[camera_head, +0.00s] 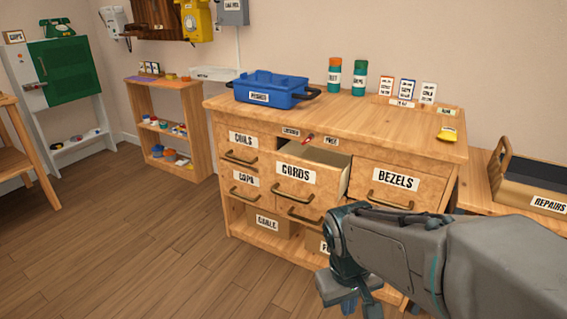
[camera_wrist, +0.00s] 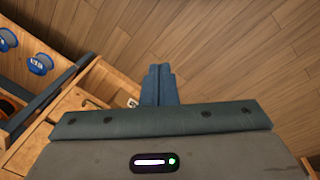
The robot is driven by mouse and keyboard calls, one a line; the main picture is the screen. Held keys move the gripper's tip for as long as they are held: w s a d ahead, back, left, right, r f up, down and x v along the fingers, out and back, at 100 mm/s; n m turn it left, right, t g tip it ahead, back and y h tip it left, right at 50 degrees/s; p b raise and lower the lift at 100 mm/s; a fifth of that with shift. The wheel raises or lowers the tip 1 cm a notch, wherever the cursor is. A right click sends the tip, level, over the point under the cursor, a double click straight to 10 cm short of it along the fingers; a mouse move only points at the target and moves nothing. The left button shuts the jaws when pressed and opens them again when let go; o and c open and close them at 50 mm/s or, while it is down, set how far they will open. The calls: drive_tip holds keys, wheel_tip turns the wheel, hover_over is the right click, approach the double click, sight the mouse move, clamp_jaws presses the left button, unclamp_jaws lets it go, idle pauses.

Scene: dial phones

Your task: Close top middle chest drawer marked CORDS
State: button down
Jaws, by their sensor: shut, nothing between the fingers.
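The wooden chest (camera_head: 245,110) stands in the middle of the head view. Its top middle drawer marked CORDS (camera_head: 325,186) is pulled out, with its pale inside partly showing. The drawers marked COILS (camera_head: 229,150) and BEZELS (camera_head: 425,192), on either side of it, sit flush. My gripper (camera_head: 347,300) is in front of the chest, low and right of the CORDS drawer, apart from it. Its fingers (camera_wrist: 158,72) are together and empty in the wrist view, over the wooden floor.
A blue carrier (camera_head: 270,92), bottles and small cards stand on the chest top. A tan REPAIRS tote (camera_head: 530,195) is at the right. A low shelf (camera_head: 140,105) stands at the left. Open wooden floor (camera_head: 130,240) lies in front and left of the chest.

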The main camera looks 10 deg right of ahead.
drive_tip(key=w+d+n+h, duration=0.5)
drive_tip(key=d, duration=0.1)
drive_tip(key=n+t+h+p, duration=0.35)
drive_tip(key=n+t, duration=1.05)
drive_tip(key=n, duration=0.8)
approach(320, 168)
drive_tip(key=shift+h, duration=0.35)
drive_tip(key=b+x, duration=0.1)
drive_tip(key=x, duration=0.1)
drive_tip(key=b+x, duration=0.3)
drive_tip(key=x, duration=0.1)
drive_tip(key=shift+w+d+f, duration=0.25)
drive_tip(key=shift+w+f, duration=0.05)
drive_tip(key=shift+w, duration=0.1)
